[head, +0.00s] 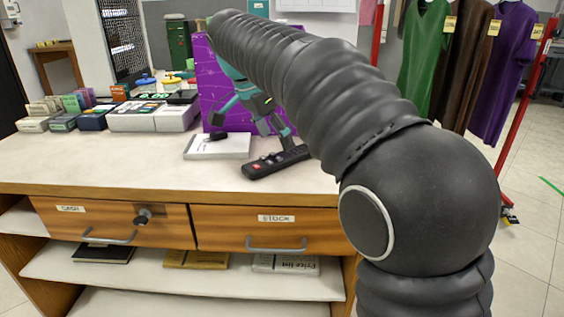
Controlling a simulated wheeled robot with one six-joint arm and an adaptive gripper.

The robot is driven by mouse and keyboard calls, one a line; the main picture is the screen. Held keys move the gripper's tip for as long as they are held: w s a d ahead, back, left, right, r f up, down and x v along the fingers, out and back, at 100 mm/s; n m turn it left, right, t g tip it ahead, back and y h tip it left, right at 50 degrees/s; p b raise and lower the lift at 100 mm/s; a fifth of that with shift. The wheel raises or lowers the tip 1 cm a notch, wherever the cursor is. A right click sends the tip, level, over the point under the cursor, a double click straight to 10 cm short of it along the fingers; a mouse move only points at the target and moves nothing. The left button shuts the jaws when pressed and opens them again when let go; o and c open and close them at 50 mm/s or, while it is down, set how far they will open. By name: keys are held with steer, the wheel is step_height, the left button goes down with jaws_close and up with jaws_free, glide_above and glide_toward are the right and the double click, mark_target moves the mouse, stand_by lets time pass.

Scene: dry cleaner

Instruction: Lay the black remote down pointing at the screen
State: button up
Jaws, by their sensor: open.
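The black remote (275,163) lies on the pale counter top (110,165), near its front edge. Its end with a red button is at the lower left, and its other end slants up to the right. My gripper (274,132) points down just above and behind the remote's right part; its fingers are apart. I cannot tell whether a finger touches the remote. A purple panel (209,75) with thin pale lines stands upright behind my gripper, partly hidden by my arm. It may be the screen, but I cannot tell for sure.
A white pad (218,148) with a small dark object lies left of the remote. A cash register (152,115) and several small boxes (62,122) stand at the counter's left. The front left of the counter is clear. Garments (430,50) hang at the right.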

mark_target(281, 156)
steer(key=x, duration=0.5)
steer(key=shift+s+a+f+b, duration=0.1)
steer(key=shift+s+b, duration=0.05)
steer(key=shift+b, duration=0.2)
steer(key=c, duration=1.5)
steer(key=shift+o, duration=0.2)
